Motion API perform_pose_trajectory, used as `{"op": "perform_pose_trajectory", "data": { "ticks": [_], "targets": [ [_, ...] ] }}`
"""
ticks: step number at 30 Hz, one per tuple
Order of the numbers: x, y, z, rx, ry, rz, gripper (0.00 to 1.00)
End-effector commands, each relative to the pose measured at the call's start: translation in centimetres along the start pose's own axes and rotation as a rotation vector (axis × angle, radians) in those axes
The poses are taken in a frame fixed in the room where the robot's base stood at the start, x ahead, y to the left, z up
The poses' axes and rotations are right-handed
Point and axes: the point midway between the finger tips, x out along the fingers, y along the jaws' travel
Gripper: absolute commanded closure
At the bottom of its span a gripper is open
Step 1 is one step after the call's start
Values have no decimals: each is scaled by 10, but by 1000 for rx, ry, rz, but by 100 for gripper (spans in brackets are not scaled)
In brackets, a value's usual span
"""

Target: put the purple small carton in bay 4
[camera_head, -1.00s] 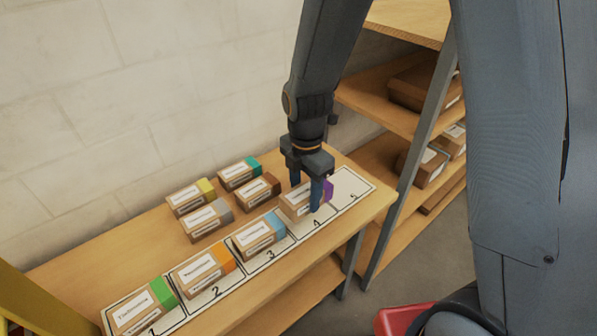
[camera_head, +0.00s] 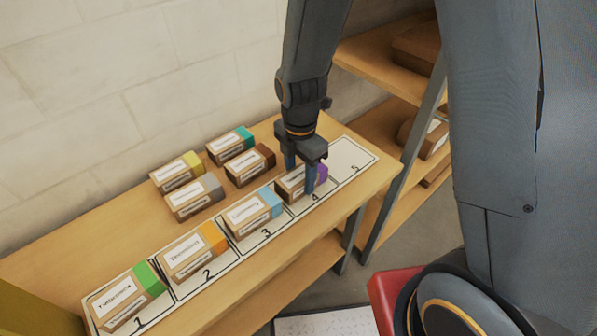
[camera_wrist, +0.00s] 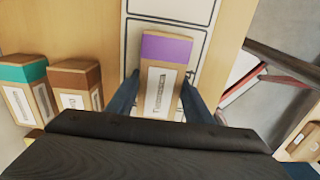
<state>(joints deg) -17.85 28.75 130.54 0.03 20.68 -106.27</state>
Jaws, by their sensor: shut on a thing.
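The purple small carton (camera_head: 295,183) is a brown box with a white label and a purple end. It sits at bay 4 (camera_head: 325,189) of the white numbered strip, and the number 4 shows in front of it. My gripper (camera_head: 302,183) points down over the carton with a finger on each side of it. In the wrist view the carton (camera_wrist: 160,85) lies between the two fingers (camera_wrist: 160,100), its purple end toward the top. The carton's underside is hidden, so I cannot tell whether it touches the strip.
Bay 1 holds a green carton (camera_head: 125,298), bay 2 an orange one (camera_head: 190,255), bay 3 a light blue one (camera_head: 250,212). Bay 5 (camera_head: 352,156) is empty. Yellow, grey, teal and brown cartons (camera_head: 250,168) stand behind. A shelf rack (camera_head: 385,60) stands at the right.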

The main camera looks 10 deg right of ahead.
Motion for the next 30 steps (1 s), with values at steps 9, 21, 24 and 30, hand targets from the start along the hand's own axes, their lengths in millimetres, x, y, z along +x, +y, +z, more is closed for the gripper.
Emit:
{"op": "perform_pose_trajectory", "data": {
  "ticks": [9, 21, 24, 30],
  "targets": [
    [0, 0, 0, 0, 0, 1, 40],
    [-2, 1, 0, 0, -1, 2, 31],
    [-10, 2, 0, 0, -1, 4, 31],
    [-37, 2, 0, 0, -2, 5, 31]
  ]
}}
